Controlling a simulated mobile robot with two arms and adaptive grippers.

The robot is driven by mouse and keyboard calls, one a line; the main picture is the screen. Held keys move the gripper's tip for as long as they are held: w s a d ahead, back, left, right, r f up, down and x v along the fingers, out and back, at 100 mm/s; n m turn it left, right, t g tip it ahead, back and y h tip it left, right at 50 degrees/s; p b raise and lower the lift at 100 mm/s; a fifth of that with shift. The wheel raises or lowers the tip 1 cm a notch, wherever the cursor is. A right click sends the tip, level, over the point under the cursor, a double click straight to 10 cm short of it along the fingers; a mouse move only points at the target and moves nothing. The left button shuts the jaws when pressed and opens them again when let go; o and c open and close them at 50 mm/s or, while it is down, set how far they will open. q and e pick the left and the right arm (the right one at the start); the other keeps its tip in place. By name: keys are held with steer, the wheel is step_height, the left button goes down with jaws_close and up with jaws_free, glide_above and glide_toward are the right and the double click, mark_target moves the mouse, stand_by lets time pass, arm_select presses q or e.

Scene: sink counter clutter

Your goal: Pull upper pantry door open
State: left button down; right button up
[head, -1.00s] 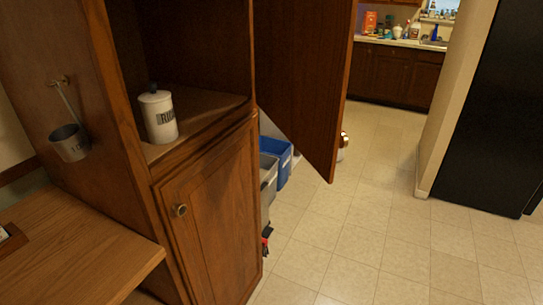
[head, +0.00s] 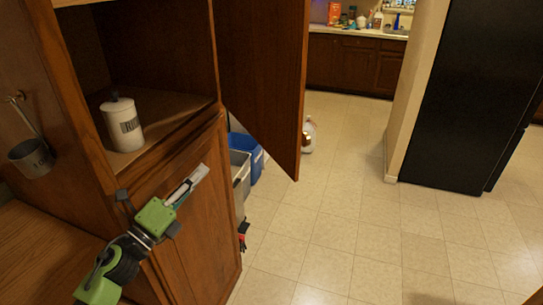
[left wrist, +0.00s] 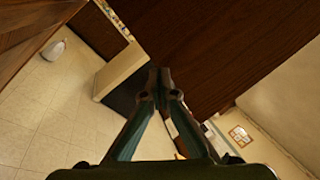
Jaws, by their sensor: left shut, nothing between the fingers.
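The upper pantry door (head: 262,75) is a dark wood panel that stands swung wide open, away from the cabinet front. The upper compartment behind it is open to view. My left gripper (head: 198,174) is in front of the lower pantry door (head: 195,215), below the upper door and apart from it in the picture. In the left wrist view the gripper's fingers (left wrist: 159,80) meet at the tips, shut and empty. A dark wood panel, apparently the upper door (left wrist: 225,45), fills the upper part of that view. My right gripper is not in view.
A white canister (head: 122,124) stands on the pantry shelf. A metal cup (head: 32,157) hangs on the cabinet side. Grey and blue bins (head: 247,150) stand beyond the pantry. A black fridge (head: 462,100) is at right. The tiled floor (head: 340,220) between is mostly clear.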

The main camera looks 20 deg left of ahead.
arm_select(q)
steer(key=s+d+r+m+g+h, duration=0.25)
steer(key=d+r+m+h, duration=0.3)
steer(key=m, duration=0.55)
steer(key=m+g+h+p, duration=0.2)
steer(key=m+g+p, duration=0.3)
steer(key=m+p, duration=0.2)
glide_toward(283, 155)
steer(key=x, duration=0.5)
steer(key=shift+w+d+r, duration=0.15)
steer(key=shift+w+d, duration=0.1)
steer(key=shift+w, duration=0.1)
steer(key=shift+w+d+f+p, duration=0.2)
steer(key=shift+w+d+p, duration=0.2)
steer(key=shift+w+d, duration=0.05)
